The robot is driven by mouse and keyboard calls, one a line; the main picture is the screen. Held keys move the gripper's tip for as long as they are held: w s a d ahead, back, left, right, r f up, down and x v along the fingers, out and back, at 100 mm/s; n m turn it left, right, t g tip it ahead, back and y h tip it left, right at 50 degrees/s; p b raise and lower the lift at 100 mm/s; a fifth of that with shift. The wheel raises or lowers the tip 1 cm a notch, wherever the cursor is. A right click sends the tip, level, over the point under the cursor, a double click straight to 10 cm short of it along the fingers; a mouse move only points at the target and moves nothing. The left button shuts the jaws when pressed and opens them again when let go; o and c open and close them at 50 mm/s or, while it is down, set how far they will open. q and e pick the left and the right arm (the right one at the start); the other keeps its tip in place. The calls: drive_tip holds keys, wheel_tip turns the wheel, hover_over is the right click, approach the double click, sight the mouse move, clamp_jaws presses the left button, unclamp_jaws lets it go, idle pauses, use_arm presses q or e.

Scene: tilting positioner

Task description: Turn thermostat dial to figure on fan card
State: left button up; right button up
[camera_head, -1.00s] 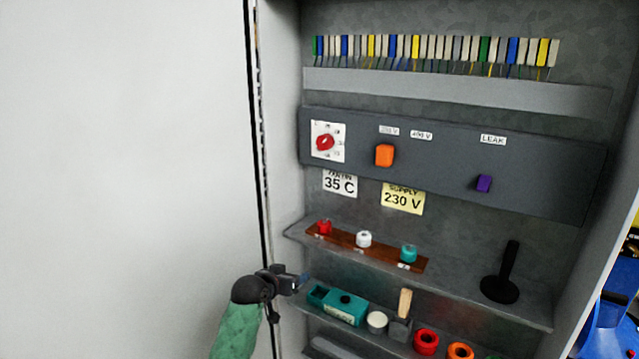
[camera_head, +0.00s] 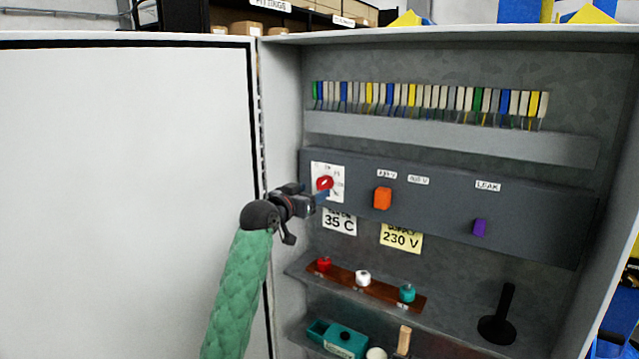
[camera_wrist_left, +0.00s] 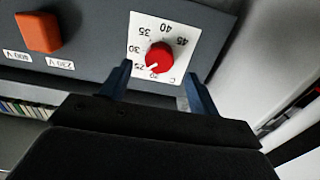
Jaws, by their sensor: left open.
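The red thermostat dial (camera_head: 324,183) sits on a white scale plate (camera_head: 318,168) at the left end of the grey panel. In the left wrist view the dial (camera_wrist_left: 160,56) shows a white pointer mark at about 25 on the scale plate (camera_wrist_left: 172,25). The fan card (camera_head: 339,222) below the dial reads 35 C; its top line is partly covered by my gripper. My left gripper (camera_head: 322,194) is open just in front of the dial. In the wrist view its fingers (camera_wrist_left: 158,84) stand apart, one towards each side of the dial, with no visible contact.
An orange switch (camera_head: 382,198) and a purple knob (camera_head: 479,227) share the panel. A yellow supply card (camera_head: 401,238) reads 230 V. Below, a shelf carries a brown strip (camera_head: 340,275) with red, white and teal knobs. The open cabinet door (camera_head: 120,180) is left.

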sight(322, 186)
use_arm(q)
drive_tip(key=p+x, duration=0.1)
drive_tip(key=x, duration=0.2)
drive_tip(key=shift+w+d+r+p, duration=0.2)
drive_tip(key=shift+p, duration=0.15)
drive_tip(key=shift+w+d+f, duration=0.15)
drive_tip(key=shift+w+d, duration=0.15)
drive_tip(key=shift+w, duration=0.2)
drive_tip(key=shift+c, duration=0.2)
drive_tip(key=c, duration=0.9)
